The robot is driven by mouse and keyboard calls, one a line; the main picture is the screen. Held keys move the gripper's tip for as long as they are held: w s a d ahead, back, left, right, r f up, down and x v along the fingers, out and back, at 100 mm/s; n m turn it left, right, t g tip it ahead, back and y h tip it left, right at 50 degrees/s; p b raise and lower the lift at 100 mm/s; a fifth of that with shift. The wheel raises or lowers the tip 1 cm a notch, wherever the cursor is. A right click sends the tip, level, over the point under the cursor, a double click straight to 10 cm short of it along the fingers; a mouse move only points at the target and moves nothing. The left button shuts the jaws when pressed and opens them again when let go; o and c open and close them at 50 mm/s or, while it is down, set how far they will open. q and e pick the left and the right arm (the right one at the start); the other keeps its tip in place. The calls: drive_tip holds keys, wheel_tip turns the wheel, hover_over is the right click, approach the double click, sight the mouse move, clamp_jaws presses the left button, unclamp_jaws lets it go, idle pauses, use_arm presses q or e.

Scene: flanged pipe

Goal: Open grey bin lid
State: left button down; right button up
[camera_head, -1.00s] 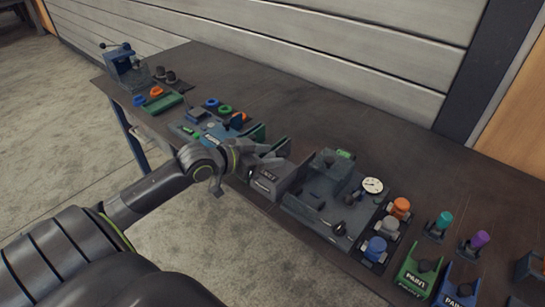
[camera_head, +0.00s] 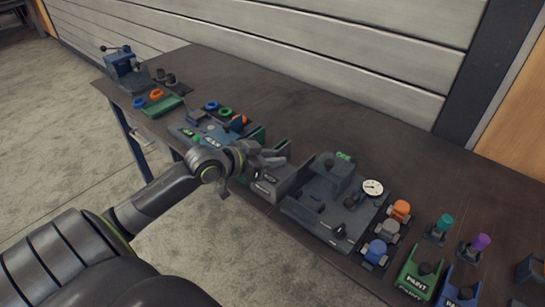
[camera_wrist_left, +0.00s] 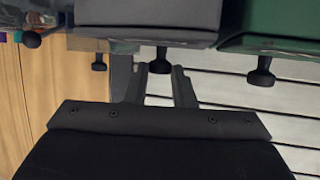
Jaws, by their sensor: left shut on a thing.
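The grey bin (camera_head: 264,189) stands at the table's front edge, with my left gripper (camera_head: 272,160) over its top. In the left wrist view the underside-up picture shows a grey bin face (camera_wrist_left: 150,14) and a black knob (camera_wrist_left: 160,64) projecting from it. The fingertips of my left gripper (camera_wrist_left: 160,82) are on either side of this knob, shut on it. How far the lid is raised cannot be told, since my gripper covers part of it. My right gripper is in neither view.
A green bin (camera_wrist_left: 275,20) with its own knob is right beside the grey one in the wrist view. A grey fixture plate (camera_head: 305,210) with a dial (camera_head: 373,187) stands to the right. Paint bins (camera_head: 420,272) stand farther right. The table's back is clear.

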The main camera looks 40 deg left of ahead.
use_arm(q)
drive_tip(key=w+b, duration=0.1)
drive_tip(key=w, duration=0.3)
drive_tip(key=shift+d, duration=0.15)
drive_tip(key=c, duration=1.2)
unclamp_jaws()
drive_tip(key=v, duration=0.8)
drive_tip(key=shift+s+r+p, duration=0.2)
drive_tip(key=shift+p, duration=0.2)
drive_tip(key=p+v, duration=0.8)
drive_tip(key=v, duration=0.1)
